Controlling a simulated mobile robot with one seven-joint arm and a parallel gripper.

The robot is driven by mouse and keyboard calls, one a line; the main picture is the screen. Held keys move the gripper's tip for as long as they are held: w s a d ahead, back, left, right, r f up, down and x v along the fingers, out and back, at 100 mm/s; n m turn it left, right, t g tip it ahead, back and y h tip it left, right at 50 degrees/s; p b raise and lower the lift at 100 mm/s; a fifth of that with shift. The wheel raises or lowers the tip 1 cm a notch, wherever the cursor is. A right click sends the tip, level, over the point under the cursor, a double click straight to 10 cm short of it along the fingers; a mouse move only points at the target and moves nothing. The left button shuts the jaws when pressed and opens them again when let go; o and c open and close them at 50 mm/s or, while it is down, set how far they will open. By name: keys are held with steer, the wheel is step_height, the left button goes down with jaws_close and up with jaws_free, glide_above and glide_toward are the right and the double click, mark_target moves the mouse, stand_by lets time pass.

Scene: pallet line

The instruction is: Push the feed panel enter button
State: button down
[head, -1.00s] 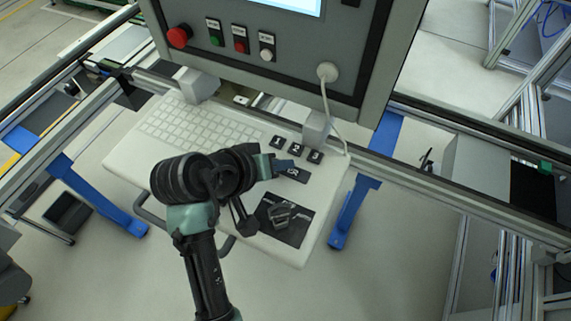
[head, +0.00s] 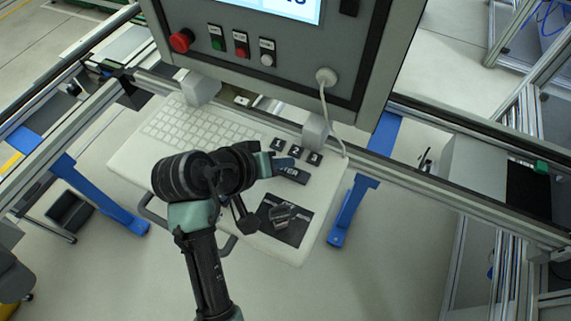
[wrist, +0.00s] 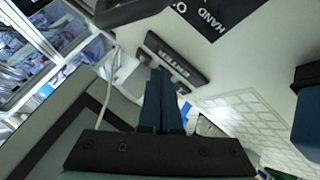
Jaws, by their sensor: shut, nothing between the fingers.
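The enter button (head: 296,175) is a wide black key with white lettering on the light keyboard console (head: 130,160), below the numbered keys. In the head view, my gripper (head: 286,163) overlaps its upper left part.
Keys 1, 2 and 3 (head: 295,151) sit just above the button. A black plate with a selector switch (head: 284,216) lies below it. The panel box (head: 290,75) with a red knob (head: 181,40) and a plugged cable (head: 327,108) stands behind.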

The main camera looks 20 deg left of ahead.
mark_target(282, 174)
step_height(282, 174, up, 5)
steer(key=p, duration=0.5)
steer(key=shift+r, duration=0.1)
stand_by(0.7)
